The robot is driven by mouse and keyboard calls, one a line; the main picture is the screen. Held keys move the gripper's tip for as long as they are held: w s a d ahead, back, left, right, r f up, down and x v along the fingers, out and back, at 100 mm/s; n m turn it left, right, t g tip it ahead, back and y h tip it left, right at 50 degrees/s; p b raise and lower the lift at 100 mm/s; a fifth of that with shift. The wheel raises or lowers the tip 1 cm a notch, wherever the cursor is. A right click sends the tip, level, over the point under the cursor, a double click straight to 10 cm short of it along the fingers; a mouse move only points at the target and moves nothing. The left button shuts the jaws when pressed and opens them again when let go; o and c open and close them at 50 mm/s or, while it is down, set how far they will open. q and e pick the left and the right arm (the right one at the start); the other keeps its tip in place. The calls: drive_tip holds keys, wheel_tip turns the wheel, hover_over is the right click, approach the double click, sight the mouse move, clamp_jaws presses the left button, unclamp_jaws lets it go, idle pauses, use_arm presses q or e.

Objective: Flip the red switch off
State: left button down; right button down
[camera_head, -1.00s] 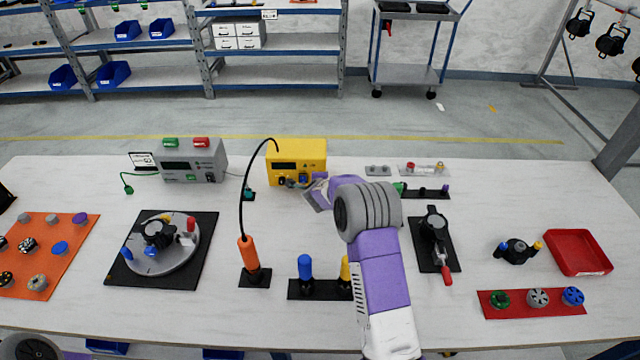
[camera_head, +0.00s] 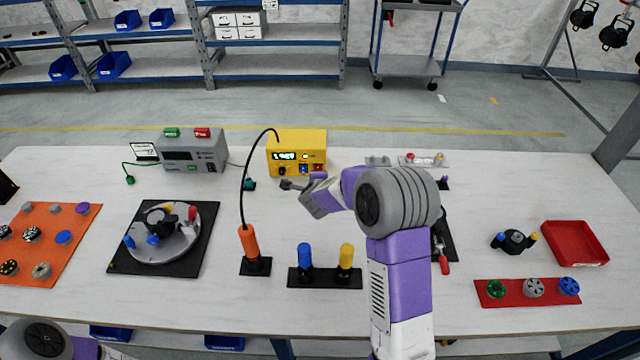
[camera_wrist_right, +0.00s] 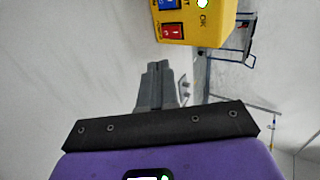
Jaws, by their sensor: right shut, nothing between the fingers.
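The yellow box (camera_head: 315,140) stands at the back middle of the table, with a lit digital display (camera_head: 284,156). Its front carries a black knob (camera_head: 282,171), a blue switch (camera_head: 303,169) and the red switch (camera_head: 317,168). The red switch also shows in the right wrist view (camera_wrist_right: 172,32), beside the blue switch (camera_wrist_right: 168,4); I cannot tell which way it is tilted. My right gripper (camera_head: 284,184) is shut and empty, just in front of the box's lower left. In the right wrist view its fingertips (camera_wrist_right: 157,66) are apart from the red switch. My left gripper is out of view.
A grey box (camera_head: 193,150) with green and red buttons stands to the left. An orange handle (camera_head: 249,242) on a black cable and a base with blue and yellow levers (camera_head: 325,280) stand in front. My right arm hides part of the table's right middle.

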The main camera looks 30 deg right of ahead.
drive_tip(key=shift+v, duration=1.7)
drive_tip(key=shift+p, duration=0.3)
